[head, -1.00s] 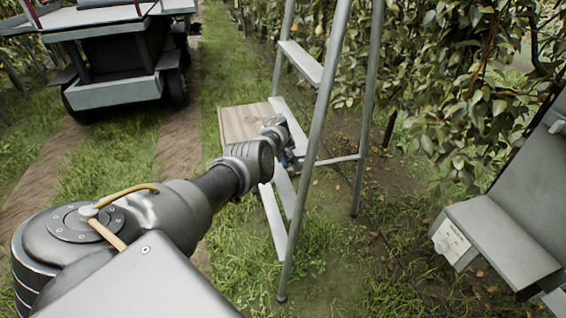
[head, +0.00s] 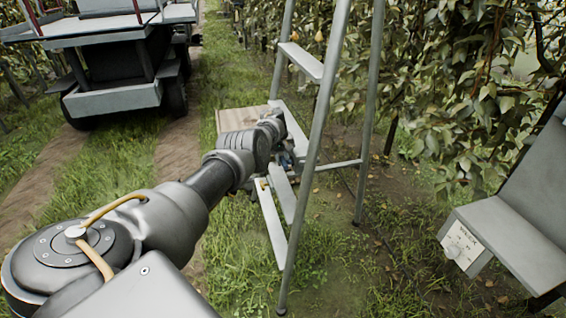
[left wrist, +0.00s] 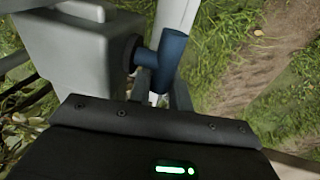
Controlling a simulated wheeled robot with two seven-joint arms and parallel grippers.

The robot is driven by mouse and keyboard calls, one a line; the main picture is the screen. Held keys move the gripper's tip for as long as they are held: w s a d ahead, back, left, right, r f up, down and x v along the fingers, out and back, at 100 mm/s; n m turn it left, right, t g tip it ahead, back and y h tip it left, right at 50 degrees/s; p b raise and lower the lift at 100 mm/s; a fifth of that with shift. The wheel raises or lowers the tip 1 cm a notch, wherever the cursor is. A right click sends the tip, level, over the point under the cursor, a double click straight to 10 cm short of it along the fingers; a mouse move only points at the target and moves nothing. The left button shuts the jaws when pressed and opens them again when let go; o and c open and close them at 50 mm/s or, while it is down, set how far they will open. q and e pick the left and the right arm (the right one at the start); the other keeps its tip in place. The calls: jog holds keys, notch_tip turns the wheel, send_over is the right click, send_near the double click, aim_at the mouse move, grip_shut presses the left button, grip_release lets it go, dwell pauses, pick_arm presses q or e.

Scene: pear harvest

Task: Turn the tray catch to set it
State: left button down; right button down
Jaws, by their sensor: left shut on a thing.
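The tray catch shows in the left wrist view as a blue handle (left wrist: 170,58) on a dark round pivot, fixed to a pale grey block (left wrist: 75,50). The lower end of the handle is between the dark fingers of my left gripper (left wrist: 160,92), which is shut on it. In the head view my left gripper (head: 287,160) is at the stepladder (head: 322,110), and my wrist hides most of the catch. A wooden board (head: 235,119), perhaps the tray, lies just behind my wrist. My right gripper is not in view.
A grey wheeled vehicle (head: 115,95) stands on the track at the upper left. Leafy pear trees (head: 450,90) line the right side. Open grass lies around the ladder's feet.

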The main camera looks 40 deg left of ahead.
aim_at(282, 157)
pick_arm(q)
jog(key=shift+s+f, duration=0.2)
jog(key=shift+f, duration=0.15)
jog(key=c, duration=1.6)
grip_release()
jog(key=shift+r, duration=0.15)
jog(key=shift+w+r, duration=0.1)
jog(key=shift+r, duration=0.1)
jog(key=p+v, duration=0.5)
jog(key=v, duration=0.1)
jog(key=shift+w+r+p, duration=0.15)
jog(key=shift+r+p, duration=0.1)
jog(key=shift+p, duration=0.15)
jog(key=shift+v, duration=2.1)
jog(key=shift+a, duration=0.1)
